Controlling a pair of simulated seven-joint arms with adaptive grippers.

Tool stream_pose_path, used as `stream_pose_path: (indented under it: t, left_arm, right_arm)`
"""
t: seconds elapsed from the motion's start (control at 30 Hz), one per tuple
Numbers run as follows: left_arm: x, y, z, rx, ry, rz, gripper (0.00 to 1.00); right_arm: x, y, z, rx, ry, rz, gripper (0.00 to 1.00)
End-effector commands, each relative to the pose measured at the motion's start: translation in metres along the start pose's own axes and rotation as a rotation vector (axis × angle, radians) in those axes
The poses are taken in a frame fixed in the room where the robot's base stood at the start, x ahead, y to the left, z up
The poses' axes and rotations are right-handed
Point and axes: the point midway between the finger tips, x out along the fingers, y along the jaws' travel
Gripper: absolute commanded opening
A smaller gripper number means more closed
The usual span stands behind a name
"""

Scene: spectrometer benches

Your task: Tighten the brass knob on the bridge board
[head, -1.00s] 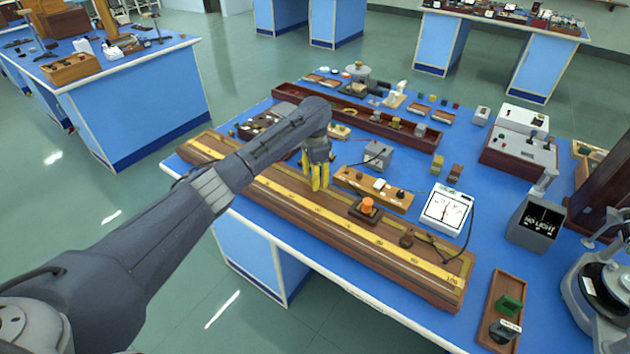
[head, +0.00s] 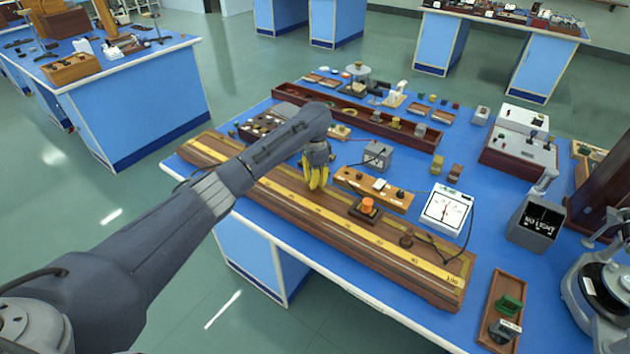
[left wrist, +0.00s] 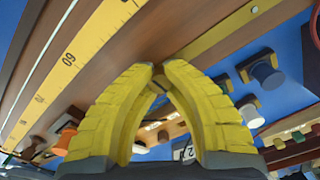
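The bridge board (head: 430,283) is a long brown wooden board with a yellow scale, lying along the near edge of the blue table. It also shows in the left wrist view (left wrist: 52,103). My left gripper (head: 315,187) points down at the board's far side, with yellow fingers. In the left wrist view its fingertips (left wrist: 158,67) come close together beside a brass strip (left wrist: 222,32). A small brass-coloured piece, seemingly the brass knob (left wrist: 160,82), shows between them, mostly hidden by the fingers. My right gripper is not in view.
Behind are a wooden key strip (head: 350,180), a grey box (head: 378,154) and a white meter (head: 446,210) with dark wires. A wooden tray (head: 500,305) lies at the right.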

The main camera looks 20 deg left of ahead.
Motion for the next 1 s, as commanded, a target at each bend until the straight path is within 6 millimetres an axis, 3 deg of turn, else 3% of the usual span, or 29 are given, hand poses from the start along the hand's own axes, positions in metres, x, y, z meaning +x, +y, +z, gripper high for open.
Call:
stream_pose_path:
  t: [0.8,0.83,1.0]
  left_arm:
    - [-0.0002,0.0003,-0.0007,0.119,0.0,0.002,0.0]
    - [-0.0003,0.0004,-0.0008,0.119,0.0,0.002,0.12]
    - [-0.0002,0.0003,-0.0006,0.118,0.0,0.002,0.32]
  right_arm:
    - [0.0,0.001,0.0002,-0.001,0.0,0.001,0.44]
    - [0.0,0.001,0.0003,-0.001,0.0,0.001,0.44]
    - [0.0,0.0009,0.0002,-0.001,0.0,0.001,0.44]
